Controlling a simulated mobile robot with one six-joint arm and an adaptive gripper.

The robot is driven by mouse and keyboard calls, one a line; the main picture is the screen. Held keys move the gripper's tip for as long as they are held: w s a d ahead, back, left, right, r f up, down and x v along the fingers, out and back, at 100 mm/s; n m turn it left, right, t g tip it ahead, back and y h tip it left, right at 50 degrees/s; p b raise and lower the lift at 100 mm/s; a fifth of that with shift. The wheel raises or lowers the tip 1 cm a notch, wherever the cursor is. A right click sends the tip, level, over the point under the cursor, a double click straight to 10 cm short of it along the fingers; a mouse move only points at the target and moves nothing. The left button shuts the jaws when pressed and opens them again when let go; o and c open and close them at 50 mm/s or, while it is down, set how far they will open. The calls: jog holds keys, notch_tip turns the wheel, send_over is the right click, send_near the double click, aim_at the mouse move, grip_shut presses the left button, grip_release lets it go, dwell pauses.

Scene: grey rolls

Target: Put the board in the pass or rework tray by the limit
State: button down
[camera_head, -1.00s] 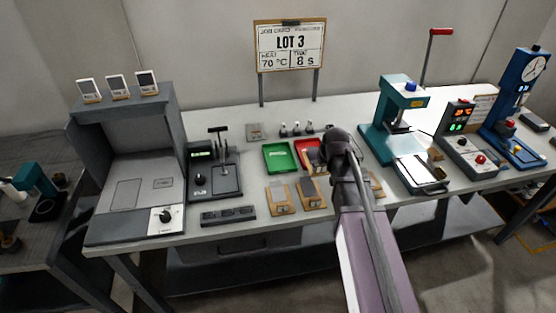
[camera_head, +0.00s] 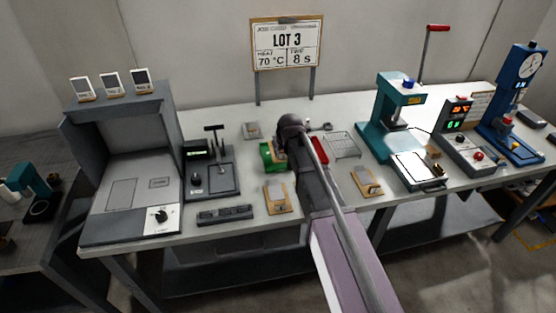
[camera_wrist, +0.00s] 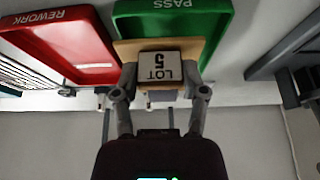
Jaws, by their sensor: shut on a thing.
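My gripper (camera_wrist: 161,92) is shut on a tan board (camera_wrist: 160,62) with a white label reading "LOT 5". In the wrist view the board overlaps the near edge of the green tray marked PASS (camera_wrist: 170,14); I cannot tell whether it touches the tray. The red tray marked REWORK (camera_wrist: 70,45) lies beside it. In the head view my wrist hides the held board and much of both trays; parts of the green tray (camera_head: 266,153) and red tray (camera_head: 320,150) show on either side.
A job card sign (camera_head: 286,45) reads LOT 3, 70 °C, 8 s. A wire rack (camera_head: 343,145) stands right of the trays. Other boards lie at the front (camera_head: 278,197) and right (camera_head: 367,182). A teal press (camera_head: 397,115) and a lever box (camera_head: 210,170) flank this area.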

aim_at(279, 158)
jog(key=shift+w+a, duration=0.1)
jog(key=shift+a, duration=0.15)
jog(key=shift+w+a+f, duration=0.1)
jog(key=shift+w+a, duration=0.1)
jog(key=shift+a, duration=0.15)
jog(key=shift+w+a+f+b, duration=0.1)
jog(key=shift+a+f+b, duration=0.2)
jog(key=shift+f+b, duration=1.5)
jog(key=shift+f, duration=0.1)
jog(key=shift+c, duration=0.7)
grip_release()
